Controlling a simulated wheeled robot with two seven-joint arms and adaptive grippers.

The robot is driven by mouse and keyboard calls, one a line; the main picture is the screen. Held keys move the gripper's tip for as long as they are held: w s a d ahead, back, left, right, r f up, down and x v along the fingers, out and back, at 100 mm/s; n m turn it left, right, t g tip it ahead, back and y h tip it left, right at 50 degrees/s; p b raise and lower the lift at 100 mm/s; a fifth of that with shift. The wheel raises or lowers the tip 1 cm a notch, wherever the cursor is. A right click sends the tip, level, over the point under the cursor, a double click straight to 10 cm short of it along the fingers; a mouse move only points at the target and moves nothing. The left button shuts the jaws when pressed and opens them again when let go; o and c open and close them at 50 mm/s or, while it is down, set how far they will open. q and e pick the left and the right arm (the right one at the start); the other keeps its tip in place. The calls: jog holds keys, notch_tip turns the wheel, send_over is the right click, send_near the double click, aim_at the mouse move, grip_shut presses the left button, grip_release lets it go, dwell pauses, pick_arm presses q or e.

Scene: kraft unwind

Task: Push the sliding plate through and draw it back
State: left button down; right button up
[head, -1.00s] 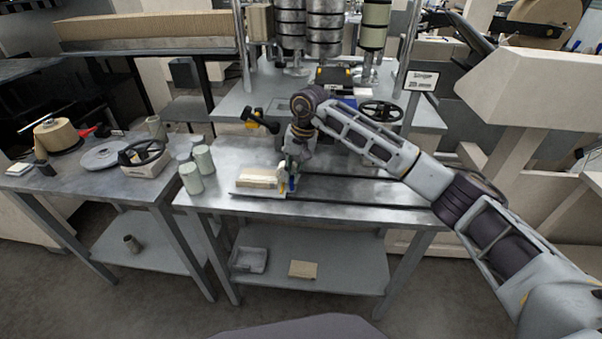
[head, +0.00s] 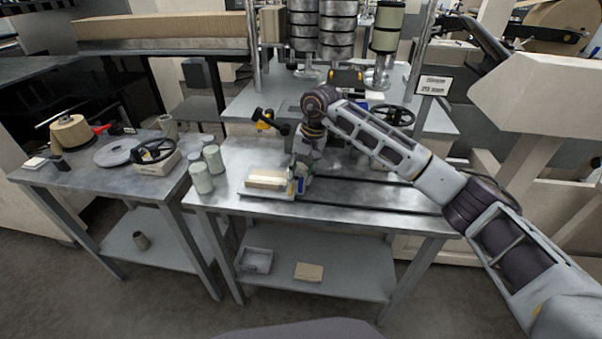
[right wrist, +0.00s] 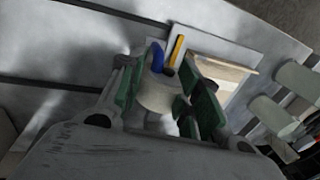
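The sliding plate (head: 247,192) lies at the left end of the rails on the metal table, with a pale block (head: 266,178) on top. It also shows in the right wrist view (right wrist: 245,40), where a blue piece (right wrist: 157,56) and a yellow piece (right wrist: 177,52) stand by the block. My right gripper (head: 298,182) is down at the plate's right end. In the right wrist view its green-padded fingers (right wrist: 162,90) are on both sides of a cream round knob (right wrist: 158,97), which fills the gap between them. My left gripper is out of view.
Two dark rails (head: 385,192) run right across the table (head: 330,212). Pale green cylinders (head: 202,178) stand left of the plate. A black handwheel (head: 392,115) and steel rollers (head: 320,40) are behind. A side table (head: 95,180) stands at left. The table's front edge is close.

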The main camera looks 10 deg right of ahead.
notch_tip(320, 180, up, 11)
jog(key=d, duration=0.2)
jog(key=shift+s, duration=0.25)
dwell(0.5)
